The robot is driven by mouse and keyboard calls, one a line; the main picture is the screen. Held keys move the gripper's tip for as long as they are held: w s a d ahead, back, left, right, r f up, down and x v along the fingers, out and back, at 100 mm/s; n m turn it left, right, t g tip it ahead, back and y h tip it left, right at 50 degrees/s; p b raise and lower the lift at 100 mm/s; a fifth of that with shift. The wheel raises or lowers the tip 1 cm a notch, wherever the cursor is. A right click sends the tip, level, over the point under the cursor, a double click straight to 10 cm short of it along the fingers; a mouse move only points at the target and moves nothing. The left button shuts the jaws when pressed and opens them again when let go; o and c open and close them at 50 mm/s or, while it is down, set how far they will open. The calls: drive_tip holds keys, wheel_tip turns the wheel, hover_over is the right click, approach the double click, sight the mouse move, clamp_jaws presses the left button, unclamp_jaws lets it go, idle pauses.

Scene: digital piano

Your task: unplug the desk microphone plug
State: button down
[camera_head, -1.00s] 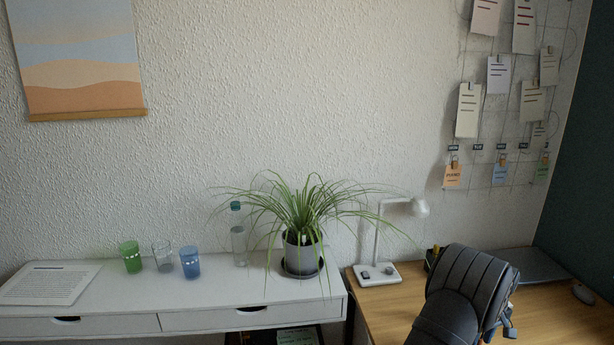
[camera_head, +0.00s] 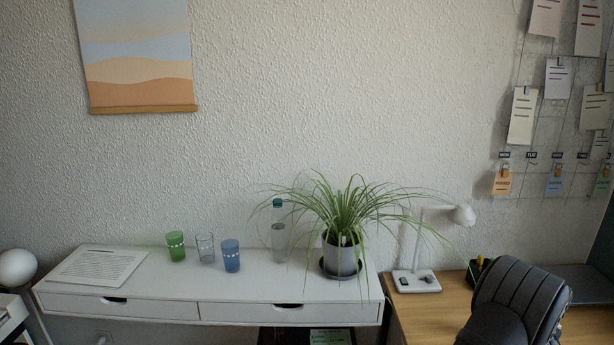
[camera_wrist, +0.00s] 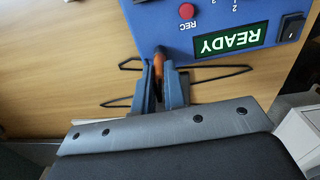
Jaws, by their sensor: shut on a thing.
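In the wrist view my gripper (camera_wrist: 165,90) has its two blue-grey fingers close together on a small orange plug (camera_wrist: 158,66). Most of the plug is hidden between the fingers. Its far end meets the lower edge of a blue box (camera_wrist: 168,38) in the picture; I cannot tell whether it is still inside a socket. The box shows upside down, with a red REC button (camera_wrist: 187,11), a green READY display (camera_wrist: 231,41) and a black switch (camera_wrist: 291,28). My gripper, the box and the plug do not show in the head view.
Left is a white table (camera_head: 150,285) with glasses, a bottle and a potted plant (camera_head: 341,255).

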drive_tip(key=shift+r, duration=1.3)
drive_tip(key=shift+r, duration=2.45)
